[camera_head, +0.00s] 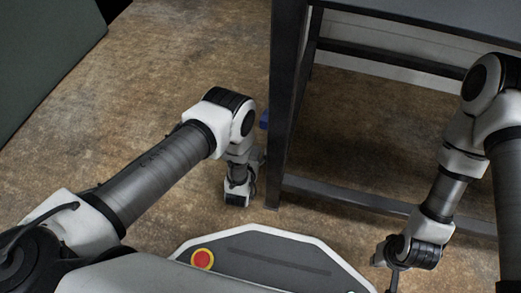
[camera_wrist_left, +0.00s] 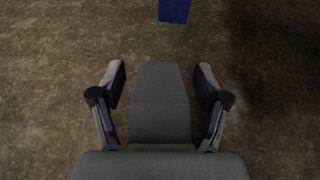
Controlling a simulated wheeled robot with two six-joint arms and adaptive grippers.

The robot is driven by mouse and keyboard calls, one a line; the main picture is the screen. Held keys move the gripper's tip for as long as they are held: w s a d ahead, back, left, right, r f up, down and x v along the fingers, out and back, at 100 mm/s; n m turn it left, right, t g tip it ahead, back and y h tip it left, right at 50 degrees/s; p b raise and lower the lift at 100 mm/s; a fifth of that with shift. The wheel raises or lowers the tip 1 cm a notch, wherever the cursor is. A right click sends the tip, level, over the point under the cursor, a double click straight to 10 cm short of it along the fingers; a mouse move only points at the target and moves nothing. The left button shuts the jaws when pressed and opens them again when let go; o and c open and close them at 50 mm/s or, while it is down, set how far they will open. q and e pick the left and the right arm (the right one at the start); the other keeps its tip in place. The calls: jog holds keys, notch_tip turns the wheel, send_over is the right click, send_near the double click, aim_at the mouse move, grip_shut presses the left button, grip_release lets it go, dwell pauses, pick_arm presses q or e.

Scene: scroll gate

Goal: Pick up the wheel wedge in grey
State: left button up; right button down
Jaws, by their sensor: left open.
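The grey wheel wedge (camera_wrist_left: 160,98) shows in the left wrist view as a tapered, plain grey block on the floor, narrower at its far end. My left gripper (camera_wrist_left: 161,84) is open, with one finger on each side of the wedge and a visible gap on both sides. In the head view my left gripper (camera_head: 238,198) points down near the floor beside the dark table leg; the wedge is hidden there. My right gripper (camera_head: 392,270) is low at the right; its fingers cannot be made out.
A blue object (camera_head: 264,120) lies behind the dark table leg (camera_head: 284,100); it also shows at the top of the left wrist view (camera_wrist_left: 175,10). The table's lower bar (camera_head: 340,194) runs right. Brown floor (camera_head: 150,90) is clear to the left.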

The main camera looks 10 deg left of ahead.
pick_arm(q)
jog(key=c, duration=1.3)
jog(key=shift+c, duration=0.2)
jog(key=shift+r, duration=0.15)
